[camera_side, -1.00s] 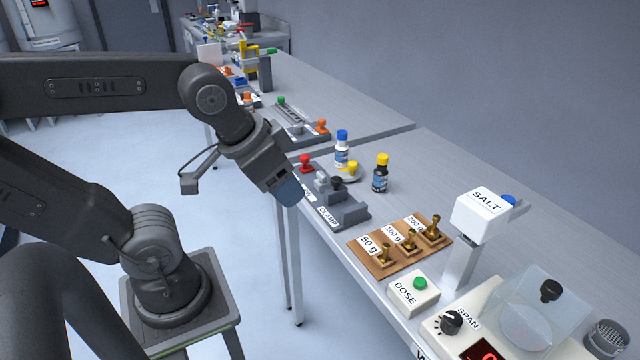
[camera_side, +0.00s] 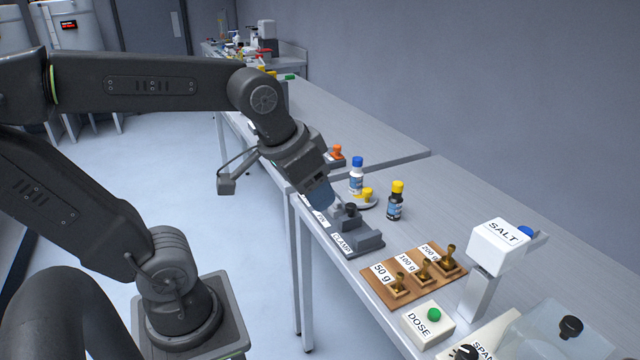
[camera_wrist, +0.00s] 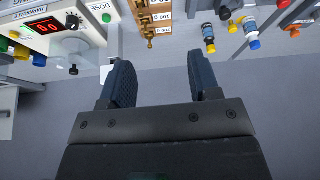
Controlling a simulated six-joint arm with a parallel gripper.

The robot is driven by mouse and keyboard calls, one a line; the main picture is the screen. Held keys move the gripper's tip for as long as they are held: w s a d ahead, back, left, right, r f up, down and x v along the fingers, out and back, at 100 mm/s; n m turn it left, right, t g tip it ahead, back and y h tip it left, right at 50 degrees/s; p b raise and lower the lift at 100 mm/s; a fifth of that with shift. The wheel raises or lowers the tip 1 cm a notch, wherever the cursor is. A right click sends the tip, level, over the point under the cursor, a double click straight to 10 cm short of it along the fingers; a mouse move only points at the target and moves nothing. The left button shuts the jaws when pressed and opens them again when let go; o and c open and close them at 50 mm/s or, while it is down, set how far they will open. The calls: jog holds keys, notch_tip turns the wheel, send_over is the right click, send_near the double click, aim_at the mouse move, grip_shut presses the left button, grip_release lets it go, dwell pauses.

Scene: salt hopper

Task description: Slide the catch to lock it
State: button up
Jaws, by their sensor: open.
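A grey fixture with a "CLAMP" label (camera_side: 341,244) sits at the front edge of the bench in the side view. A black knob (camera_side: 351,209) and a grey block stand on it. I cannot tell for sure which part is the catch. My gripper (camera_side: 322,197) is in front of the fixture's left end and hides part of it. I cannot tell whether it touches anything. In the wrist view my gripper (camera_wrist: 164,80) is open, with two dark blue fingers apart and nothing between them. A red knob (camera_wrist: 283,4) shows at that view's upper right.
A blue-capped bottle (camera_side: 357,175) and a yellow-capped bottle (camera_side: 395,202) stand behind the fixture. A wooden block of brass weights (camera_side: 398,291), a DOSE box (camera_side: 427,324) and a SALT hopper (camera_side: 497,247) stand to the right. Bare bench lies behind the bottles.

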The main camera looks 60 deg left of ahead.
jog(key=w+a+f+n+g, duration=0.1)
jog(key=w+a+n+g, duration=0.15)
jog(key=w+a, duration=0.8)
jog(key=w+a+f+n+g, duration=0.1)
jog(key=w+a+n+g, duration=0.15)
jog(key=w+a, duration=0.75)
jog(key=s+a+f+n, duration=0.1)
jog(key=a+f, duration=0.2)
jog(key=a, duration=0.4)
jog(key=s+a+f+n, duration=0.1)
jog(key=a+f, duration=0.2)
jog(key=a, duration=0.4)
jog(key=f, duration=1.4)
jog(key=shift+d, duration=0.2)
jog(key=shift+r, duration=0.1)
grip_shut()
